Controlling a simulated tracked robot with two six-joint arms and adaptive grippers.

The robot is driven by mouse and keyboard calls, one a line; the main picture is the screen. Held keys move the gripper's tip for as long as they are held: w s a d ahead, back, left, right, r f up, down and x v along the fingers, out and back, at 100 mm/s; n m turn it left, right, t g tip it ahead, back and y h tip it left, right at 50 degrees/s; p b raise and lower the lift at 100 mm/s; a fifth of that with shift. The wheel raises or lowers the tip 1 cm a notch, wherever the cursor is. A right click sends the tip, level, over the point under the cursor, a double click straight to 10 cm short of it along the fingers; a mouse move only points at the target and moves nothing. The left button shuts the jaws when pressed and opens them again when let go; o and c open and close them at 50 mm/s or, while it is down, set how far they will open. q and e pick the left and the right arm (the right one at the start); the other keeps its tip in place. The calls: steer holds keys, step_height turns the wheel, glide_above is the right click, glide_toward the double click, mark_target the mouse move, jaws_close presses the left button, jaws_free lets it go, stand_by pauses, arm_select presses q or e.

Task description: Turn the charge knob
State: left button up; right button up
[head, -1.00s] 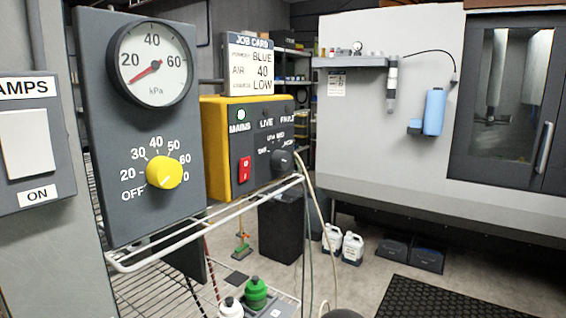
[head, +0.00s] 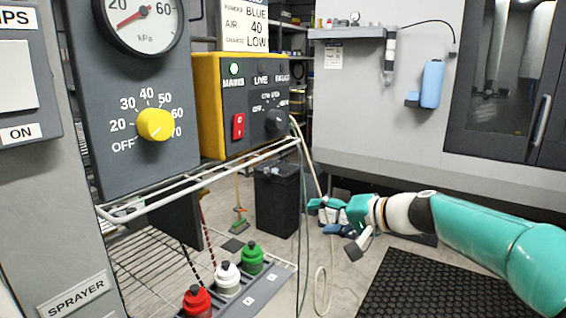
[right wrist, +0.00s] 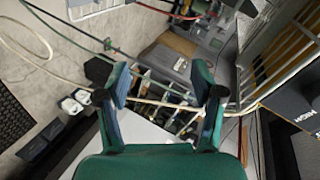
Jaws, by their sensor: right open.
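The charge knob (head: 278,119) is a dark round knob at the right end of the yellow control box (head: 208,105). Small lettering around it is hard to read. The box also has a lit green lamp above MAINS and a red switch (head: 238,125). My right gripper (head: 336,214) is in the head view, to the right of and below the knob, apart from it. In the right wrist view its two fingers (right wrist: 162,88) are spread with nothing held between them. I cannot make out the knob in that view. My left gripper is out of view.
A yellow regulator knob (head: 155,124) and a gauge (head: 141,22) are on the grey panel at left. A wire shelf (head: 205,185) runs below the box. Hoses (head: 318,170) hang near its right end. Red, white and green capped bottles (head: 227,278) stand low down.

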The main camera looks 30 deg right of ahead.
steer(key=s+a+r+n+t+y, duration=0.15)
steer(key=s+r, duration=0.25)
steer(key=r, duration=0.6)
steer(key=s+r+n+t, duration=0.1)
steer(key=s+r+t, duration=0.3)
steer(key=r, duration=0.7)
steer(key=g+p, duration=0.1)
steer(key=p, duration=0.4)
glide_toward(281, 122)
steer(key=x, duration=0.7)
steer(key=shift+w+a+r, duration=0.1)
steer(key=shift+w+r, duration=0.05)
steer(key=shift+w, duration=0.25)
steer(key=shift+p+x, duration=0.35)
steer(key=shift+x, duration=0.4)
